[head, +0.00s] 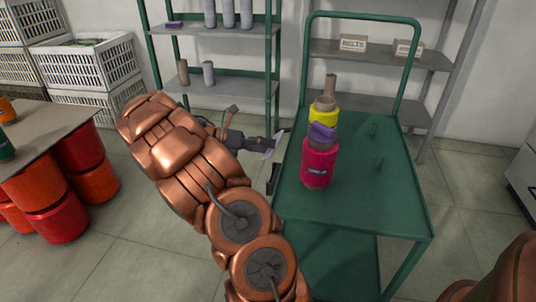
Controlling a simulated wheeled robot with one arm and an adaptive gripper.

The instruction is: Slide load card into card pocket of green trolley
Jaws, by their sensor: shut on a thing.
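The green trolley (400,209) stands right of centre, with a raised handle frame at its back. My gripper (272,147) is at the trolley's left edge, above the floor side of its top deck. It is shut on a thin pale piece, which looks like the load card (268,151); only a sliver of it shows. A dark upright plate (273,178) at the trolley's left edge, just below my gripper, looks like the card pocket. The card appears above it and apart from it; the exact gap is hard to tell. My arm hides part of this area.
Shelves (222,87) stand behind. White crates (90,64), a table (45,128) and red drums (58,223) are at left.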

